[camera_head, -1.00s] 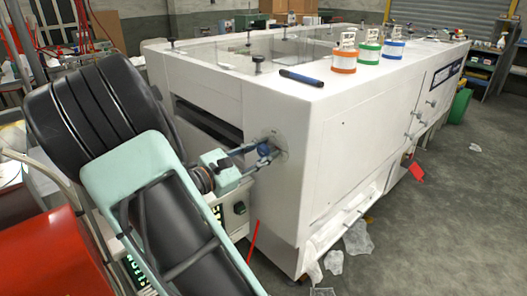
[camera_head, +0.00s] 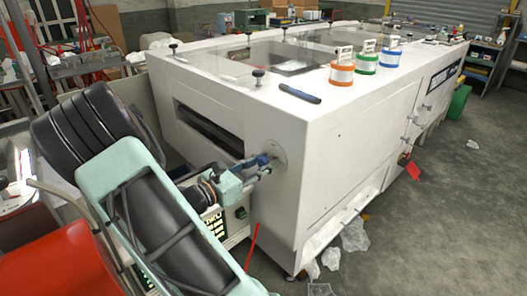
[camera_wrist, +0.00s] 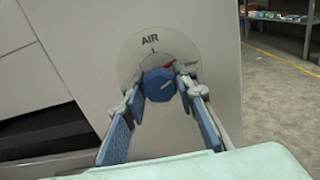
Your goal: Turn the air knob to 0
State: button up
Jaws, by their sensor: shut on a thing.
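The blue air knob (camera_wrist: 158,84) sits on a round pale dial plate (camera_wrist: 136,56) marked "AIR" on the white machine's end face. A red pointer shows at the knob's upper right in the wrist view. My gripper (camera_wrist: 160,88) has a finger on each side of the knob and is shut on it. In the head view my gripper (camera_head: 268,166) reaches the dial (camera_head: 277,150) from the left, and the knob is mostly hidden by the fingers. The dial's small markings are too small to read.
The large white machine (camera_head: 300,150) fills the middle. A box with a lit display (camera_head: 215,222) stands below my arm. Open floor lies to the right.

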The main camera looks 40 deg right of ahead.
jog(key=n+p, duration=0.3)
jog(key=p, duration=0.1)
jog(key=shift+r+n, duration=0.3)
jog(key=shift+n, duration=0.1)
jog(key=n+p, duration=0.3)
jog(key=p, duration=0.1)
jog(key=shift+n, duration=0.3)
jog(key=n+p, duration=0.3)
jog(key=shift+f, duration=0.1)
jog(key=shift+f+n+p, duration=0.15)
jog(key=shift+n+p, duration=0.65)
jog(key=shift+n, duration=0.4)
jog(key=o, duration=1.2)
jog(key=shift+c, duration=0.2)
jog(key=s+a, duration=0.1)
jog(key=a, duration=1.1)
